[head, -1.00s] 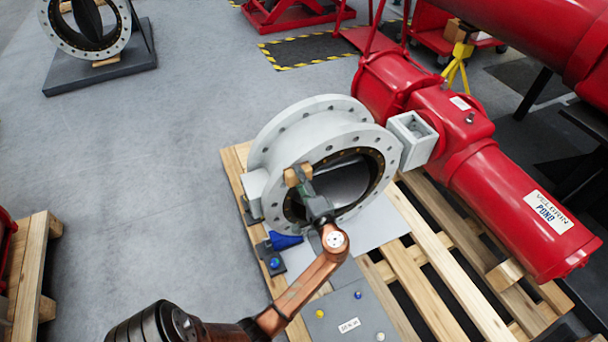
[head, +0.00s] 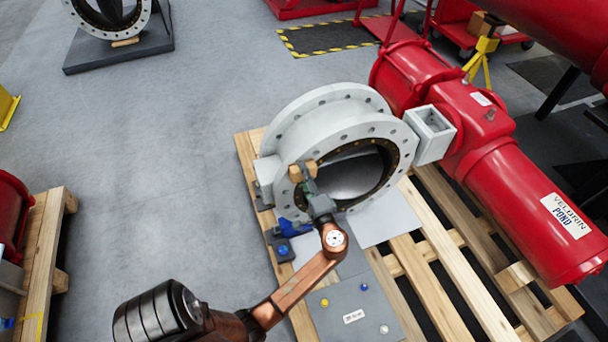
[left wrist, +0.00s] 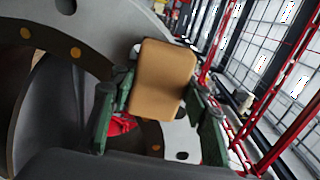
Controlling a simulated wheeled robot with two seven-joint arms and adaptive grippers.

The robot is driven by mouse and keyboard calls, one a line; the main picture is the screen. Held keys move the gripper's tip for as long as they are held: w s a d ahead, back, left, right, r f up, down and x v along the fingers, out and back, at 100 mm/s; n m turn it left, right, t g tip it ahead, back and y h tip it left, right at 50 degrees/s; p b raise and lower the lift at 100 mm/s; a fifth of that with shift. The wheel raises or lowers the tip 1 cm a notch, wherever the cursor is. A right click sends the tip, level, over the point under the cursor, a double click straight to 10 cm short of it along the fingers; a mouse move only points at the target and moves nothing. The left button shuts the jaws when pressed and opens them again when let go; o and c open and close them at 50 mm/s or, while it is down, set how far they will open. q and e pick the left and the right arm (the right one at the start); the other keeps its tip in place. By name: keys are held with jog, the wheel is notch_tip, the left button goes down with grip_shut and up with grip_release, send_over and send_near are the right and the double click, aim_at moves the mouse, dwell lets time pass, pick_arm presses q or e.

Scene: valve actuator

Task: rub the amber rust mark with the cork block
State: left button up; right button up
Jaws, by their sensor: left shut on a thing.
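The cork block (head: 303,171) is a tan rounded block. It also shows large in the left wrist view (left wrist: 163,75). My left gripper (head: 308,180), with green-grey fingers, is shut on it. In the head view the block lies over the left part of the front flange of the grey valve body (head: 392,132). The left wrist view shows the pale flange (left wrist: 110,32) right behind the block; I cannot tell if they touch. I cannot make out the amber rust mark; the block or gripper may hide it. My right gripper is not in view.
The valve stands on a wooden pallet (head: 445,290), joined to a red actuator (head: 475,150) on the right. A grey panel (head: 357,310) and a blue item (head: 295,228) lie near my arm. Open grey floor (head: 170,170) is on the left.

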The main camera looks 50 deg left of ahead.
pick_arm(q)
jog(key=shift+p+v, duration=0.35)
jog(key=shift+v, duration=2.6)
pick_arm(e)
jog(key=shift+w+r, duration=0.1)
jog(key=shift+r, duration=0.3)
pick_arm(q)
jog(key=shift+d+r, duration=0.1)
jog(key=shift+d, duration=0.05)
jog(key=v, duration=0.2)
jog(key=shift+s+d, duration=0.15)
jog(key=shift+d, duration=0.2)
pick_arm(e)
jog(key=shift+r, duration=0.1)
pick_arm(q)
jog(key=x, duration=0.7)
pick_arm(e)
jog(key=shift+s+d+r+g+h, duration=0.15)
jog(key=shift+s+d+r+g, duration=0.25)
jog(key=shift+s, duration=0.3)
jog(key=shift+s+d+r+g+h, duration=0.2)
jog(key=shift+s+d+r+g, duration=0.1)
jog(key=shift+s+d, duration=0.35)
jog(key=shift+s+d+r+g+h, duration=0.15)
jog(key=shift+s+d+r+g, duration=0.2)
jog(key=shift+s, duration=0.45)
pick_arm(q)
jog(key=shift+a, duration=1.15)
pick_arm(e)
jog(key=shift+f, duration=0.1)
